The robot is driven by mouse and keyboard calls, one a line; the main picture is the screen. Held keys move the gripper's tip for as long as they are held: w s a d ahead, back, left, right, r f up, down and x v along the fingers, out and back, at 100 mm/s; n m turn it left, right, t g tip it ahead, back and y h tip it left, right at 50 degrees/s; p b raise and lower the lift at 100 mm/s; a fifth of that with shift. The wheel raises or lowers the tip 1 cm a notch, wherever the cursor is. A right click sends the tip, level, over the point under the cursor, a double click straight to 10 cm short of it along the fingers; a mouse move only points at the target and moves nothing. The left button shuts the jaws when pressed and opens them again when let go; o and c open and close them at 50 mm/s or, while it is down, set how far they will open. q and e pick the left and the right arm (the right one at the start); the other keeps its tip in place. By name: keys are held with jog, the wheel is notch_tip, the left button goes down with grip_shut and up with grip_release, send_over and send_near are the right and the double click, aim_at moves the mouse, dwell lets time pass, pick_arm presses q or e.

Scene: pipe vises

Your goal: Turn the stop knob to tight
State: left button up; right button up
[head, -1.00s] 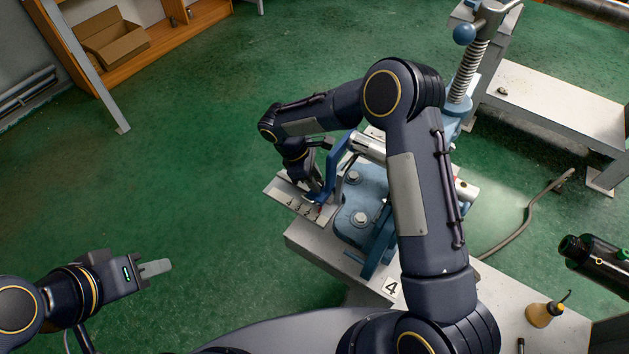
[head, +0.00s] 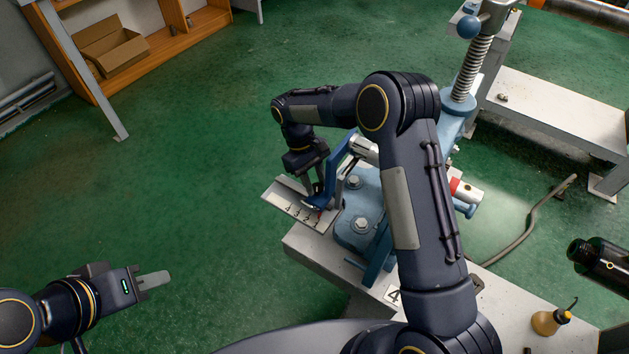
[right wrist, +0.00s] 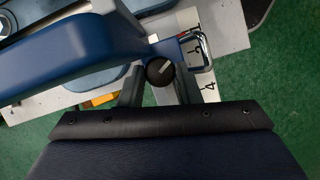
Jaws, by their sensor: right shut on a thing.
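The stop knob (right wrist: 160,72) is a round black knob with a pale pointer mark, seen in the right wrist view beside the numbered scale. My right gripper (right wrist: 160,88) is shut on it, with one grey finger on each side. In the head view my right gripper (head: 316,192) points down at the scale plate (head: 279,200), beside a blue bracket (head: 338,168); the knob is hidden there. I cannot read the knob's label. My left gripper (head: 154,280) hangs over the floor at lower left, away from the vise, and its finger gap cannot be made out.
The blue vise base (head: 358,225) is bolted to a pale bench (head: 318,262) marked 4. A vise screw (head: 470,72) rises at the back right. A small yellow bottle (head: 547,321) stands at the lower right. The green floor at left is clear.

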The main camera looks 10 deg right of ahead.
dwell(0.3)
jog(key=o, duration=1)
jog(key=shift+c, duration=0.2)
